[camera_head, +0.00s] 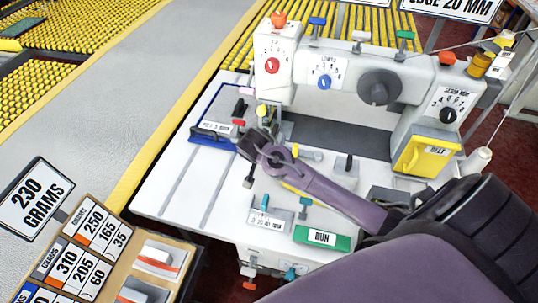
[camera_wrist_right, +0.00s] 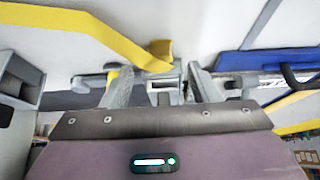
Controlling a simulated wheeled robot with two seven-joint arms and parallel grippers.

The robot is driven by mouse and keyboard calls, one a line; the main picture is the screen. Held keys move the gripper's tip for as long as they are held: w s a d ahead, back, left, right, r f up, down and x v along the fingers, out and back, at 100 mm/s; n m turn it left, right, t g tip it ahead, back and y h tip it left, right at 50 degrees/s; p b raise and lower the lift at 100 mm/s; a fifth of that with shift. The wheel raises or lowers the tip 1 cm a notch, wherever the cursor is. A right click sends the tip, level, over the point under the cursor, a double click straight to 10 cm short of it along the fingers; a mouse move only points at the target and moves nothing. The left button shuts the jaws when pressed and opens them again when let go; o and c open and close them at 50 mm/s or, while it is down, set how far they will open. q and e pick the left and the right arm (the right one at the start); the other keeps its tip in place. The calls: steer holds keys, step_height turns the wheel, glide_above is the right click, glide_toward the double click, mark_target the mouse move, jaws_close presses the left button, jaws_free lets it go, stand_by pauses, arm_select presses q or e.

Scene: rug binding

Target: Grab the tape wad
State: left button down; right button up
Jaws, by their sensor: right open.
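I cannot clearly make out a tape wad. In the right wrist view a yellow folded piece (camera_wrist_right: 161,49) stands just beyond my fingertips, at the end of a long yellow strip (camera_wrist_right: 80,24); I cannot tell whether it is the wad. My right gripper (camera_head: 252,150) is over the white machine table, in front of the sewing machine. In its wrist view the two fingers of the gripper (camera_wrist_right: 160,88) are apart. A small pale block shows between them, and I cannot tell if they touch it. My left gripper is out of view.
The sewing machine (camera_head: 305,65) stands close behind my right gripper. A blue-edged plate (camera_head: 212,132) lies to its left, and a green RUN block (camera_head: 322,237) is at the front. The table's left part (camera_head: 165,180) is clear. A yellow BELT box (camera_head: 425,156) is at the right.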

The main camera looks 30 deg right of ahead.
steer(key=x, duration=0.4)
steer(key=shift+d+r+p, duration=0.1)
steer(key=shift+p, duration=0.3)
steer(key=shift+w+d+f, duration=0.1)
steer(key=shift+w+f, duration=0.05)
steer(key=shift+f, duration=0.15)
steer(key=c, duration=1)
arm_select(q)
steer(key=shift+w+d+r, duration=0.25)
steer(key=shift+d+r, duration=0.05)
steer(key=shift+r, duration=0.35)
arm_select(e)
steer(key=shift+c, duration=0.2)
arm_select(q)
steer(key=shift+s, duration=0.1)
arm_select(e)
steer(key=shift+r, duration=0.1)
